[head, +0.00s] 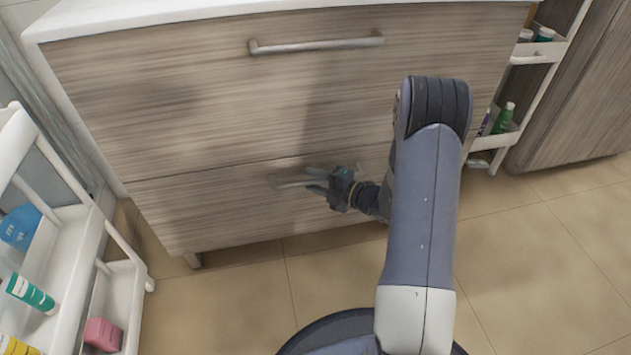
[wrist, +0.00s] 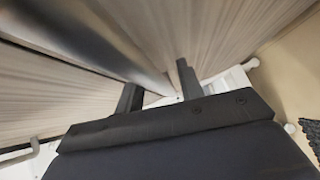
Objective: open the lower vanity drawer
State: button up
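The wood-grain vanity fills the middle of the head view. Its lower drawer (head: 215,214) looks shut, its front about flush with the upper one. The lower drawer's metal handle (head: 284,182) is partly hidden by my gripper (head: 317,182), which reaches in from the right. In the wrist view my gripper's two dark fingers (wrist: 158,88) stand apart. The grey bar of the handle (wrist: 112,38) runs from the upper left to the gap between them. I cannot tell whether either finger touches it.
The upper drawer (head: 210,95) with its handle (head: 316,45) is above. A white cart (head: 72,255) with bottles and tubes stands close at left. Another white rack (head: 497,138) stands at right. The tiled floor (head: 232,300) in front is clear apart from my base.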

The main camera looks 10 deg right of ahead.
jog(key=shift+c, duration=0.3)
grip_shut()
jog(key=shift+s, duration=0.1)
